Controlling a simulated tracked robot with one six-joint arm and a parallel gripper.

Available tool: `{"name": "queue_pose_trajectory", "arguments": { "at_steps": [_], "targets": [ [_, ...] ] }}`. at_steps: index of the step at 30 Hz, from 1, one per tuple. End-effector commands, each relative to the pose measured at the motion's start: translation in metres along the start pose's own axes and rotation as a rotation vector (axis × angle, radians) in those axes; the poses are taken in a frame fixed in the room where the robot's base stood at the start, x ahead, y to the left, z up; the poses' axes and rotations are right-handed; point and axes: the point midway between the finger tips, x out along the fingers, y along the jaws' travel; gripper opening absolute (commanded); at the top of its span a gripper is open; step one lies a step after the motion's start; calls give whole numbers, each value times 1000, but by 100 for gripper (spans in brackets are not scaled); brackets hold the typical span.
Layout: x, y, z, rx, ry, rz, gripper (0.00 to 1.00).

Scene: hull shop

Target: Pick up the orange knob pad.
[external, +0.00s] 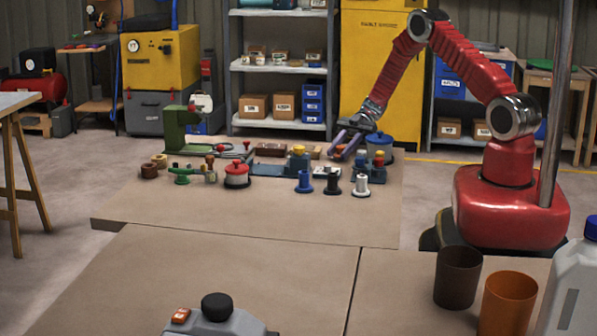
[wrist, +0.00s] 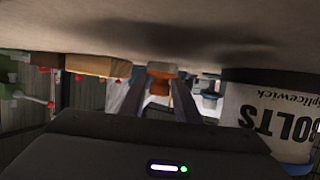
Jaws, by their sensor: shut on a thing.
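The orange knob pad (wrist: 159,84) sits between my gripper's fingertips (wrist: 160,88) in the wrist view, with a tan part along its edge. In the external view my gripper (external: 346,146) reaches down to the left over the right side of the far board. A small orange-red piece (external: 339,149) shows at its tips there, low over the board. The fingers are shut on the pad. The fingers cover part of it, and I cannot tell whether it touches the board.
A can labelled BOLTS (wrist: 268,112) stands close beside my gripper; in the external view a blue-lidded can (external: 380,146) is there. Several spools, a red-lidded pot (external: 236,174) and a green machine (external: 180,130) crowd the board. The board's front (external: 270,215) is clear.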

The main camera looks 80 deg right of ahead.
Motion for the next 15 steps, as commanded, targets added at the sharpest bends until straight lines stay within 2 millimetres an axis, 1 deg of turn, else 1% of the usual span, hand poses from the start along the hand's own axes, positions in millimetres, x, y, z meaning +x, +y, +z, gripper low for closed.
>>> {"name": "queue_pose_trajectory", "arguments": {
  "at_steps": [1,9,15],
  "targets": [
    [0,0,1,1,-2,0,18],
    [0,0,2,2,-4,0,0],
    [0,-1,3,3,-6,0,0]
  ]
}}
